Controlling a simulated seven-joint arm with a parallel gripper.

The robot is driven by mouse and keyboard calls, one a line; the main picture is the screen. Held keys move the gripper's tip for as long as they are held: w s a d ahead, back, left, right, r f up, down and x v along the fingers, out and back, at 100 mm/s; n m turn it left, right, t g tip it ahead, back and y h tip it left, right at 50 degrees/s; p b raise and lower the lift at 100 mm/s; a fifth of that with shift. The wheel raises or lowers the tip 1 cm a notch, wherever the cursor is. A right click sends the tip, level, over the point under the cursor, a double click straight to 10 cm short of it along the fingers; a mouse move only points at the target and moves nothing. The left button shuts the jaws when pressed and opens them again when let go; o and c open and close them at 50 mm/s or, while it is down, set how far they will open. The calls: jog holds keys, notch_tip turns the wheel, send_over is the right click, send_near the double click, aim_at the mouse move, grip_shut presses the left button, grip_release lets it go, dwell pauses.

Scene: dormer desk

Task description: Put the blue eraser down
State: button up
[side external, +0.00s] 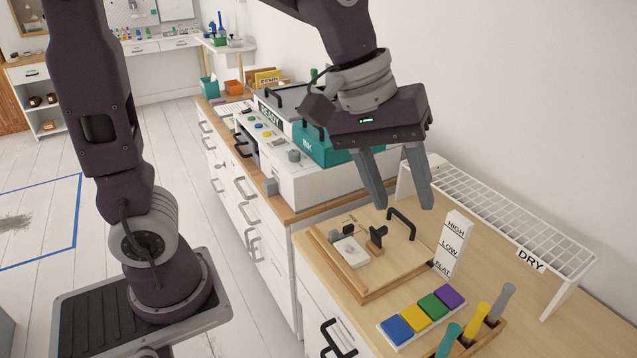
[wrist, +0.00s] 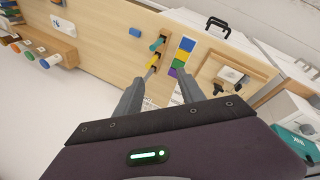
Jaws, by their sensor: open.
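My gripper (side external: 405,205) is open, with nothing between its fingers. It is raised above the desk, over the area near the stamp board and the level block. In the wrist view, my gripper (wrist: 160,80) points at the desk, its fingers apart. A small blue block (wrist: 135,32), which looks like the blue eraser, lies on the bare desk beyond the stamp holder in the wrist view. It is well apart from my fingers. It does not show in the side view.
A white strip with blue, yellow, green and purple pads (side external: 397,329) lies beside a wooden holder of stamps (side external: 484,332). A board with a black handle (side external: 402,222), an upright HIGH/LOW/FLAT block (side external: 453,244) and a white DRY rack (side external: 500,205) stand nearby.

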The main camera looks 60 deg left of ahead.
jog(key=s+a+m+t+y, duration=0.1)
jog(key=s+a+m, duration=0.2)
jog(key=s+a, duration=0.2)
jog(key=s+a+m+t+y, duration=0.1)
jog(key=s+a, duration=0.4)
jog(key=s, duration=0.5)
jog(key=shift+s+f+m+y, duration=0.25)
jog(key=shift+m+y, duration=0.25)
jog(key=shift+m, duration=0.7)
jog(key=shift+o, duration=0.5)
jog(key=shift+r, duration=0.1)
